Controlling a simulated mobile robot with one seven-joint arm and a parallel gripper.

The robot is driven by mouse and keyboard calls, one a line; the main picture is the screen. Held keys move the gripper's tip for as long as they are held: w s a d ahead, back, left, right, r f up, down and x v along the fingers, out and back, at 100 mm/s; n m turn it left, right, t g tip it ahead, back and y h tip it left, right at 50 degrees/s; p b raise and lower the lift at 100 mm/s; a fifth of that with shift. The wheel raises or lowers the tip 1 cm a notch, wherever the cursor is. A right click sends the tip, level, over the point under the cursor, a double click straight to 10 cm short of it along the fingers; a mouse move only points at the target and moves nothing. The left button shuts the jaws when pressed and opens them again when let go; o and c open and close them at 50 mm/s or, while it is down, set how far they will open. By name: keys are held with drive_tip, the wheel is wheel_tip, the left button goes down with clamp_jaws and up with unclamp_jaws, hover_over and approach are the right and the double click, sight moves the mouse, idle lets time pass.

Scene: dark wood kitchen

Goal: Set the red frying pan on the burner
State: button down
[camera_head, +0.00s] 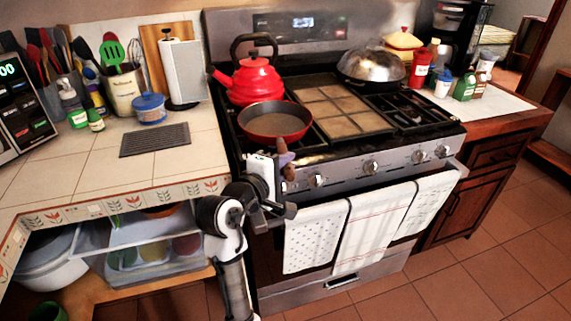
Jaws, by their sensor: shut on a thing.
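The red frying pan (275,122) has a dark inside and sits over the front left of the stove, upright. I cannot tell whether its base touches the grate. Its handle points toward the front edge of the stove. My gripper (284,164) is at that handle, in front of the control panel, and shut on it. The fingertips are small and partly hidden. The front left burner (238,128) is mostly hidden under the pan.
A red kettle (254,80) stands just behind the pan. A domed metal lid (374,66) covers the back right. The griddle (332,108) is clear. Towels (375,228) hang on the oven door. A tiled counter (180,165) lies left.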

drive_tip(key=c, duration=1.4)
unclamp_jaws()
drive_tip(key=shift+f, duration=0.1)
drive_tip(key=shift+s+a, duration=0.1)
drive_tip(key=b+v, duration=0.1)
drive_tip(key=v, duration=1)
drive_tip(key=shift+s+a+r, duration=0.2)
drive_tip(key=shift+s+r, duration=0.05)
drive_tip(key=shift+s, duration=0.05)
